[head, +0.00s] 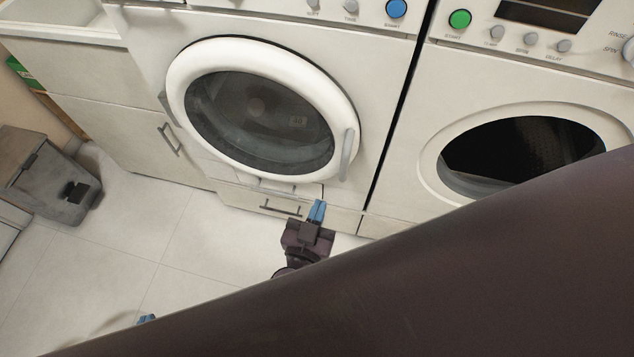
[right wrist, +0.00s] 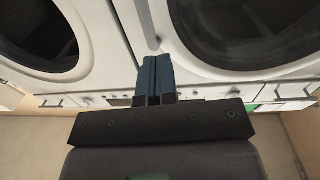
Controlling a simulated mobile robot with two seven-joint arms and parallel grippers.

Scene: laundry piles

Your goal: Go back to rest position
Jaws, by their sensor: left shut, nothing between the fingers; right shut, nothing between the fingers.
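My right gripper (head: 316,211) points up in the head view, just below the left machine's round door. Its blue fingers lie together with nothing between them. In the right wrist view the fingers (right wrist: 153,80) are pressed side by side in front of the machines' fronts. Only the blue fingertips of my left gripper (head: 146,320) show at the bottom left of the head view, low over the floor; they look closed and empty. The rest of it is hidden behind my large dark arm link, which crosses the lower right of the head view.
The left machine's white-rimmed door (head: 263,108) is closed. The right machine's round opening (head: 520,152) is dark, partly covered by my arm link. A grey bin (head: 50,185) stands at the far left beside a cabinet (head: 120,133). The tiled floor (head: 215,240) between is clear.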

